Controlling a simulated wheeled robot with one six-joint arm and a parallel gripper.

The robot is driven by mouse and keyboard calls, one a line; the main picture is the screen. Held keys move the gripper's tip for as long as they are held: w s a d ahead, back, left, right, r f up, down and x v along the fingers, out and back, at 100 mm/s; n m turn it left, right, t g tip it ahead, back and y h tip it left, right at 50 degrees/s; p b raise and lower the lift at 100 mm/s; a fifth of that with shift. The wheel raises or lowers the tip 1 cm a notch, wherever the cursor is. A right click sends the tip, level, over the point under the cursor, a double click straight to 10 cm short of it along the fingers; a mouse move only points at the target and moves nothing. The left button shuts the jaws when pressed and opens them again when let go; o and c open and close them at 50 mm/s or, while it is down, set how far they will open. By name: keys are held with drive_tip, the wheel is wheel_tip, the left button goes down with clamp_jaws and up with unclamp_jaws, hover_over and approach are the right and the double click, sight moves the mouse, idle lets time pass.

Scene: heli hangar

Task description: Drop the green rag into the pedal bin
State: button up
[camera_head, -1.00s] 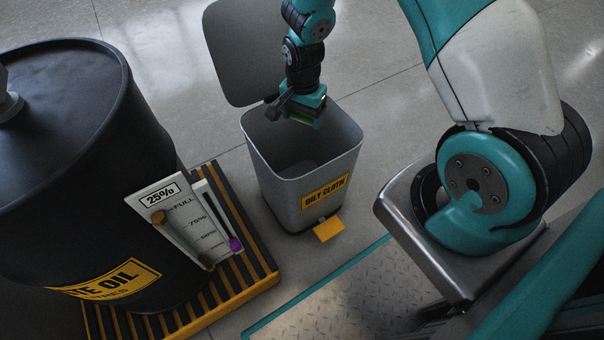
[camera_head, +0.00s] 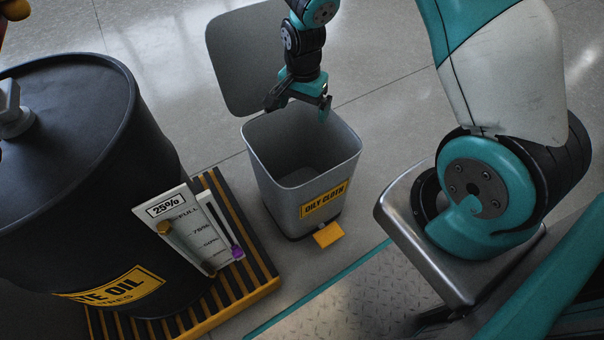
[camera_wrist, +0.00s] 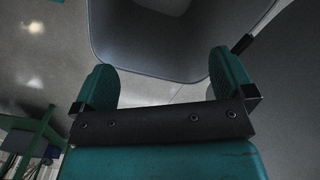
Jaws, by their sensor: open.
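The pedal bin (camera_head: 277,197) is a grey square bin with a yellow "OILY CLOTH" label and a yellow pedal (camera_head: 328,235). Its lid (camera_head: 245,60) stands open behind it. My gripper (camera_head: 298,101) is open over the back of the bin's mouth, around rim height or above in the picture. The wrist view shows its two teal fingers (camera_wrist: 163,85) apart with nothing between them. The green rag is not visible in either current view. The near wall hides part of the bin's inside.
A black waste oil drum (camera_head: 60,190) stands at the left on a yellow and black striped pallet (camera_head: 240,235). A gauge board (camera_head: 188,232) reading 25% is on its side. The grey floor (camera_head: 400,110) behind and right of the bin is clear.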

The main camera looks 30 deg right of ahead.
wheel_tip(320, 180, up, 11)
drive_tip(key=p, duration=0.3)
drive_tip(key=shift+f, duration=0.1)
drive_tip(key=s+a+r+n+y, duration=0.2)
drive_tip(key=s+a+r+n, duration=0.65)
drive_tip(key=s+n, duration=0.2)
drive_tip(key=s+a+r+n+y, duration=0.2)
drive_tip(key=s+a+r+n, duration=0.5)
drive_tip(key=s+r+n, duration=0.4)
wheel_tip(320, 180, up, 26)
drive_tip(key=m+p, duration=0.2)
drive_tip(key=p, duration=2.5)
drive_tip(key=shift+p, duration=0.4)
drive_tip(key=shift+f+m, duration=0.1)
drive_tip(key=shift+m, duration=0.15)
drive_tip(key=shift+c, duration=0.5)
